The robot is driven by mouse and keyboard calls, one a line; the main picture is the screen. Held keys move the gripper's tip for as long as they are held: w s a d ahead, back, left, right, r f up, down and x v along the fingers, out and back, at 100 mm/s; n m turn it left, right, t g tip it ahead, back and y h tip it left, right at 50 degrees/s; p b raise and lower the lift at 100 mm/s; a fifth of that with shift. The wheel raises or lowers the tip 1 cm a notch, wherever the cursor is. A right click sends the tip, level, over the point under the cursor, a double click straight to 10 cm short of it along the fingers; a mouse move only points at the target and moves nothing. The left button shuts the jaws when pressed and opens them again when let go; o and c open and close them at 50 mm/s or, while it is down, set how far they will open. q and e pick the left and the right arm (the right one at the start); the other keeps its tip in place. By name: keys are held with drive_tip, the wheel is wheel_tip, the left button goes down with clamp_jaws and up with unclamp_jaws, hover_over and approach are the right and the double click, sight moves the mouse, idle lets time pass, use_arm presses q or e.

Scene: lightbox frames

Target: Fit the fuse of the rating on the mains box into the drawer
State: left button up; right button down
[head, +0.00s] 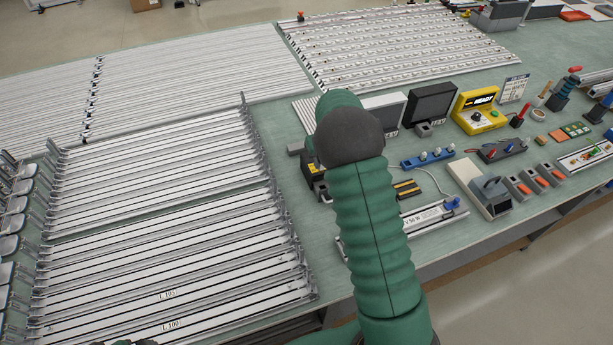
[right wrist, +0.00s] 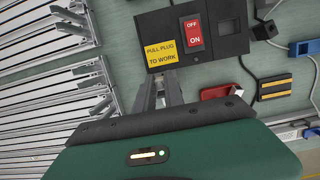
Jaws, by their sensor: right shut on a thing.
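The mains box (right wrist: 225,35) is a dark box in the right wrist view. It has a red OFF/ON switch (right wrist: 194,32) and a yellow label reading PULL PLUG TO WORK (right wrist: 161,51). In the head view only a bit of the box (head: 312,172) shows left of my right arm. My right gripper (right wrist: 166,84) is shut at the box's near edge, just below the yellow label. What it holds is small and mostly hidden between the fingers. I cannot make out a fuse, a rating or the drawer.
Racks of long white rails (head: 170,240) fill the left of the green bench. A red piece (right wrist: 222,92) and a yellow-and-black block (right wrist: 275,88) lie right of my gripper. A yellow tester (head: 478,112) and several small devices crowd the right.

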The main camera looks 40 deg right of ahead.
sight(322, 186)
drive_tip(key=shift+s+a+f, duration=0.15)
drive_tip(key=shift+f, duration=0.5)
drive_tip(key=shift+s+a+f, duration=0.1)
drive_tip(key=shift+s+f, duration=0.05)
drive_tip(key=shift+f, duration=0.45)
drive_tip(key=shift+s+d+f+p, duration=0.2)
drive_tip(key=shift+s+f, duration=0.15)
drive_tip(key=shift+f, duration=0.2)
drive_tip(key=shift+s+d+f+p, duration=0.15)
drive_tip(key=shift+s+f, duration=0.2)
drive_tip(key=shift+f, duration=0.2)
drive_tip(key=x, duration=0.5)
drive_tip(key=shift+s+d, duration=0.1)
drive_tip(key=shift+d, duration=0.05)
drive_tip(key=shift+a, duration=0.4)
drive_tip(key=c, duration=1.4)
unclamp_jaws()
drive_tip(key=shift+s+a+r, duration=0.1)
drive_tip(key=shift+s+r, duration=0.05)
drive_tip(key=shift+r, duration=0.1)
drive_tip(key=shift+c, duration=0.2)
use_arm(q)
drive_tip(key=shift+s+a+r, duration=0.15)
drive_tip(key=shift+s+r, duration=0.55)
drive_tip(key=shift+r, duration=0.15)
use_arm(e)
drive_tip(key=shift+f, duration=0.1)
drive_tip(key=shift+d, duration=0.25)
